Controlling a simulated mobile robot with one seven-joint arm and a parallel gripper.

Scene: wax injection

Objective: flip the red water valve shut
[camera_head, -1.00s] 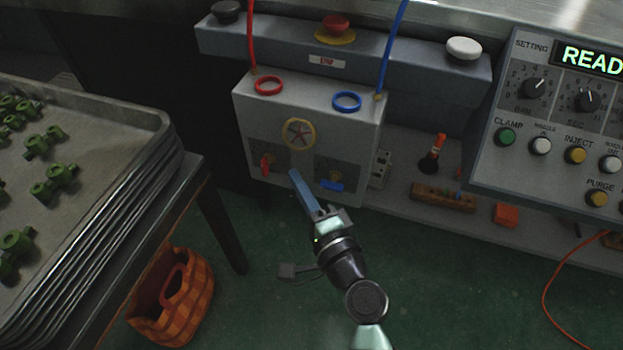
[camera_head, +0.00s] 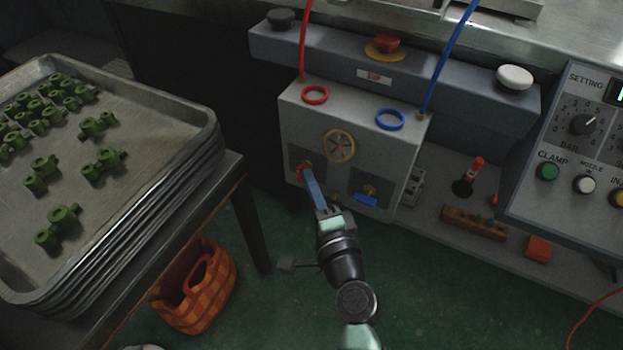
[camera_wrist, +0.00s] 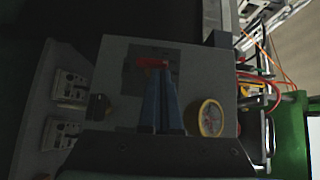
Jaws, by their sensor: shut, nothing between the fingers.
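The red water valve (camera_head: 299,172) is a small red handle on the lower left of the pale box's front. In the head view my fingers hide most of it. In the wrist view the red valve (camera_wrist: 152,63) shows as a red bar just beyond my fingertips, its length across the picture. My gripper (camera_head: 306,168), with long blue fingers, is shut and empty. The tips of my gripper (camera_wrist: 159,72) overlap the handle in both views; I cannot tell whether they touch it.
The pale box (camera_head: 350,110) also carries a yellow-rimmed gauge (camera_head: 340,146) and a blue valve (camera_head: 366,199). Red and blue hoses rise from its top. A tray stack (camera_head: 213,150) stands left, an orange basket (camera_head: 205,300) below. A control panel (camera_head: 560,205) is at right.

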